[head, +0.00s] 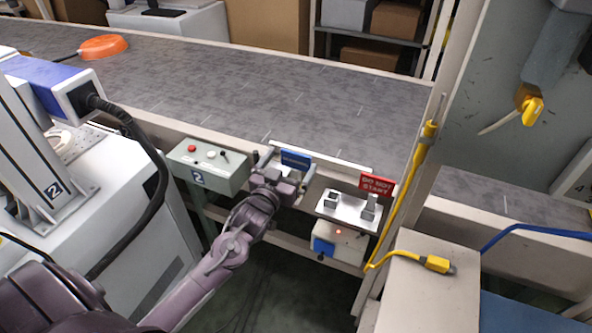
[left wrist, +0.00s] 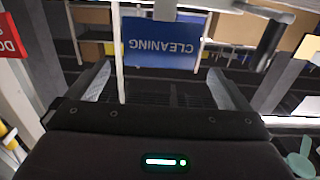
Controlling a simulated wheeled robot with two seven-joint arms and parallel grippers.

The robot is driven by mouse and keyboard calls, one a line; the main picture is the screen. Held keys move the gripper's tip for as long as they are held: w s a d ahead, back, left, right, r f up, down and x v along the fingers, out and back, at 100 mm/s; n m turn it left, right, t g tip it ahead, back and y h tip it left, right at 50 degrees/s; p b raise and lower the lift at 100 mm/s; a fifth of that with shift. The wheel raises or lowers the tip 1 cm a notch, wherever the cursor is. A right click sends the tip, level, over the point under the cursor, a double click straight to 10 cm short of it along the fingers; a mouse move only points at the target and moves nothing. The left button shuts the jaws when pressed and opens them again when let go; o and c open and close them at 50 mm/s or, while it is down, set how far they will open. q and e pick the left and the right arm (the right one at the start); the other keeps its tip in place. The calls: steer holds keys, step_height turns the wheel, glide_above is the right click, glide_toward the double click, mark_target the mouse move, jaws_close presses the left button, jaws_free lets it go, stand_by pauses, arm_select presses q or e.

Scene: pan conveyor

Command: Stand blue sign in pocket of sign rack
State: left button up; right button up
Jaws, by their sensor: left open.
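The blue sign (head: 295,160) is at the near edge of the conveyor, just beyond my left gripper (head: 284,170). In the left wrist view the blue sign (left wrist: 160,45) reads CLEANING upside down and lies across the gap between the fingers. My left gripper (left wrist: 160,72) is open, with a finger on each side; I cannot tell whether either touches the sign. The sign rack (head: 347,213) is a pale metal plate with two blocks, right of the gripper. A red DO NOT START sign (head: 377,185) stands at its right block; the left block (head: 331,198) shows no sign. My right gripper is out of view.
A grey-green control box (head: 208,165) with buttons stands left of the gripper. A white box with a blue part (head: 323,247) is below the rack. A yellow cable (head: 400,200) runs along a post to the right. An orange item (head: 103,46) lies on the conveyor.

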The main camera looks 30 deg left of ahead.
mark_target(295, 154)
arm_select(q)
steer(key=shift+w+r, duration=0.15)
steer(key=shift+w, duration=1.45)
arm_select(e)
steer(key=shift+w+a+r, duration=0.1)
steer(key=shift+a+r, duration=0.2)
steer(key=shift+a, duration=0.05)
arm_select(q)
steer(key=shift+s, duration=0.1)
steer(key=shift+c, duration=0.3)
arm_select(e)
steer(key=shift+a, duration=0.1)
arm_select(q)
steer(key=shift+c, duration=1.1)
steer(key=c, duration=1)
steer(key=shift+c, duration=0.2)
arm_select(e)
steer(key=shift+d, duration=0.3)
